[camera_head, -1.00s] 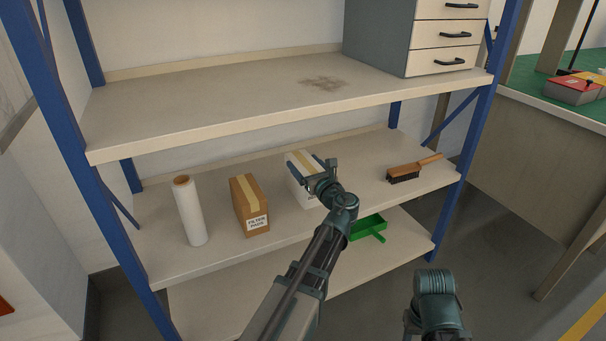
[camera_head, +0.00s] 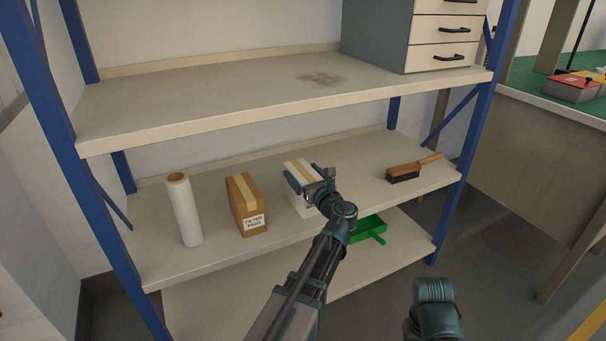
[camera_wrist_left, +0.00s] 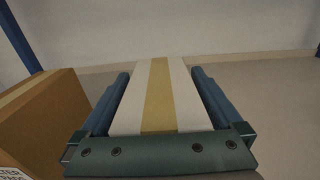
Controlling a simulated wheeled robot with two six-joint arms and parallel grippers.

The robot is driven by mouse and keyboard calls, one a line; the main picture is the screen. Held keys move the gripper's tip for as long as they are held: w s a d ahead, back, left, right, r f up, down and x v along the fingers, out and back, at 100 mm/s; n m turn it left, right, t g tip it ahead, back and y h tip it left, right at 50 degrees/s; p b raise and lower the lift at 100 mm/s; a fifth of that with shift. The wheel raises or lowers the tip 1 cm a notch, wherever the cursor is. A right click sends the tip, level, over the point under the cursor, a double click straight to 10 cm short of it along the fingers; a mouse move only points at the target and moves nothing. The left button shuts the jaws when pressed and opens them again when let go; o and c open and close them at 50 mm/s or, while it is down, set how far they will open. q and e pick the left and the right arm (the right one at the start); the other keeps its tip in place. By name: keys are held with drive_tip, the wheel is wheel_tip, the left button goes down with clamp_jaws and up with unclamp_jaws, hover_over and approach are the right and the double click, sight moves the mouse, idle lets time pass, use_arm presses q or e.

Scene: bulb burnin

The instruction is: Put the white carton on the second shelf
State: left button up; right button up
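The white carton (camera_head: 299,168), with a tan tape strip along its top, is at the middle level of the blue-framed rack. It is above the middle shelf (camera_head: 350,199), right of the brown box. Whether its base touches the board is hard to tell. My left gripper (camera_head: 312,180) is around the carton from the front.
A brown filter-pads box (camera_head: 247,208) stands close left of the carton, and a white roll (camera_head: 184,212) further left. A brush (camera_head: 411,170) lies at right. The top shelf (camera_head: 220,92) is close above, with a drawer cabinet (camera_head: 400,40). A green dustpan (camera_head: 369,229) is below.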

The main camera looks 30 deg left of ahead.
use_arm(q)
drive_tip(key=shift+r, duration=0.1)
drive_tip(key=shift+s+d, duration=0.15)
drive_tip(key=v, duration=1.1)
drive_tip(key=shift+s+d, duration=0.2)
drive_tip(key=shift+d, duration=0.1)
drive_tip(key=s+d+f+n+g+h, duration=0.3)
drive_tip(key=s+f+n, duration=0.1)
drive_tip(key=f+n, duration=0.25)
drive_tip(key=s+d+f+n+g+h, duration=0.35)
drive_tip(key=f+n, duration=0.25)
drive_tip(key=f, duration=0.2)
drive_tip(key=s+d+f+n+g+h, duration=0.2)
drive_tip(key=s+d+f+n+h, duration=0.1)
drive_tip(key=s+d, duration=0.3)
drive_tip(key=s+d+f+n+g+h, duration=0.2)
drive_tip(key=s+d+f+n+h, duration=0.1)
drive_tip(key=s+d+n, duration=0.3)
drive_tip(key=shift+d+f+g, duration=0.35)
drive_tip(key=shift+d+f, duration=0.3)
drive_tip(key=shift+d, duration=0.3)
